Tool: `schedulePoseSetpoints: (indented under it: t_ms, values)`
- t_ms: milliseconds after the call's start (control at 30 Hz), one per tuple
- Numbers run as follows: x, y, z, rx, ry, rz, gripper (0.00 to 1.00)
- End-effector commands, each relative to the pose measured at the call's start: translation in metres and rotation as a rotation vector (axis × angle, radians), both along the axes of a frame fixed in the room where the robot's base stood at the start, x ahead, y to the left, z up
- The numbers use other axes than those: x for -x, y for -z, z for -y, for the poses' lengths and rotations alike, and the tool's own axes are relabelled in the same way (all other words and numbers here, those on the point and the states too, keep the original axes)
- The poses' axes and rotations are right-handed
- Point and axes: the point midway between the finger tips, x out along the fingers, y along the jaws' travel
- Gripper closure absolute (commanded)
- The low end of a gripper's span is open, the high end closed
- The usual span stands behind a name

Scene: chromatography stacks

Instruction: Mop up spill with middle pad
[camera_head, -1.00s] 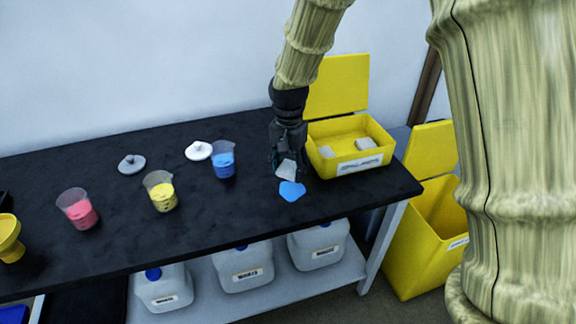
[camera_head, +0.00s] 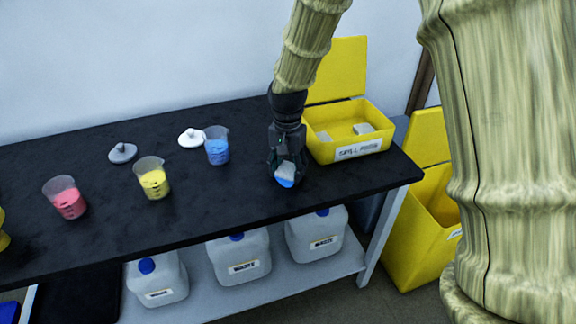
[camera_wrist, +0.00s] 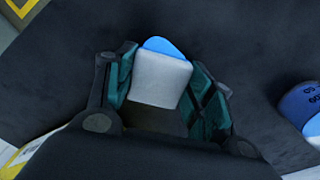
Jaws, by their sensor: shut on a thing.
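My gripper (camera_head: 287,170) points down over the black bench and is shut on a pale grey pad (camera_head: 286,169). In the wrist view the pad (camera_wrist: 160,79) sits between the two fingers. The blue spill (camera_head: 285,182) lies on the bench right at the pad and is mostly hidden by it and the gripper. A blue edge of the spill (camera_wrist: 163,45) shows past the pad in the wrist view. I cannot tell whether the pad touches the bench. The open yellow spill pads box (camera_head: 350,140) stands behind to the right, with two more pads (camera_head: 362,128) inside.
Beakers with blue (camera_head: 217,147), yellow (camera_head: 153,180) and pink (camera_head: 66,198) liquid stand on the bench to the left. Two lids (camera_head: 123,153) lie behind them. Waste jugs (camera_head: 238,258) stand on the shelf below. An open yellow bin (camera_head: 420,235) stands right of the bench.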

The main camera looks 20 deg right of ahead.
Motion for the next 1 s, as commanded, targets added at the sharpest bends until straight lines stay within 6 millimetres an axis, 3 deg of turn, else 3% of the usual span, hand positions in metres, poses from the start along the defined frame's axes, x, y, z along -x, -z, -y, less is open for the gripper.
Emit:
schedulePoseSetpoints:
  t_ms: [1000]
  values:
    - [0.0016,0.0038,-0.0067,0.001,-0.001,0.001,0.60]
